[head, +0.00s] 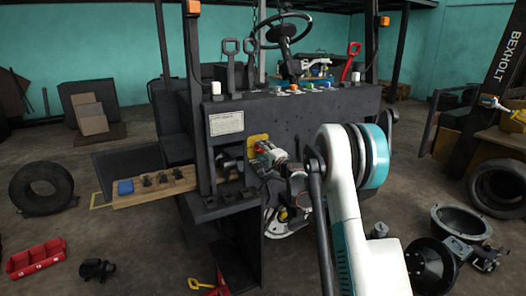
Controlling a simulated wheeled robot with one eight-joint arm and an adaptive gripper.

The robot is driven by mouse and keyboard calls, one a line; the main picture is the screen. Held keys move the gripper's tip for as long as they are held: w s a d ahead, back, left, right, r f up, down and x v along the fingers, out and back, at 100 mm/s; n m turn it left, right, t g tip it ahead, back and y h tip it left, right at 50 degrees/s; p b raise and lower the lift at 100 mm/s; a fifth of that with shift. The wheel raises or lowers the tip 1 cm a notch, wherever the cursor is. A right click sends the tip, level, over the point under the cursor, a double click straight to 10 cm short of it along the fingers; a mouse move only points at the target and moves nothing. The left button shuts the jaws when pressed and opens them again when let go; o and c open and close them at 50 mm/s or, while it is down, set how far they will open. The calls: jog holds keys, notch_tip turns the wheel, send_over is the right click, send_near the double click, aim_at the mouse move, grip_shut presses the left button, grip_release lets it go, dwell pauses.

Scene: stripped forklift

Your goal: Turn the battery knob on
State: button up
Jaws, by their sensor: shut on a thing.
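The forklift's dark body (300,115) fills the middle of the head view. A yellow plate (256,140) is on its front face, left of my arm, with a small red part, the battery knob (262,147), in front of it. My gripper (264,156) is at the plate, its jaws shut on the knob. The wrist and fingers cover most of the knob, so its turned angle cannot be told.
A wooden shelf (125,200) with a blue block and dark parts juts out on the left. Tires, a red bin (36,258) and loose metal parts (460,225) lie on the floor. A steering wheel (285,28) and levers stand above.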

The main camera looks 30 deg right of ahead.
jog(key=shift+m, duration=1)
jog(key=o, duration=1.1)
jog(key=shift+d, duration=0.1)
jog(key=shift+c, duration=0.2)
jog(key=s, duration=1.2)
jog(key=shift+d, duration=0.15)
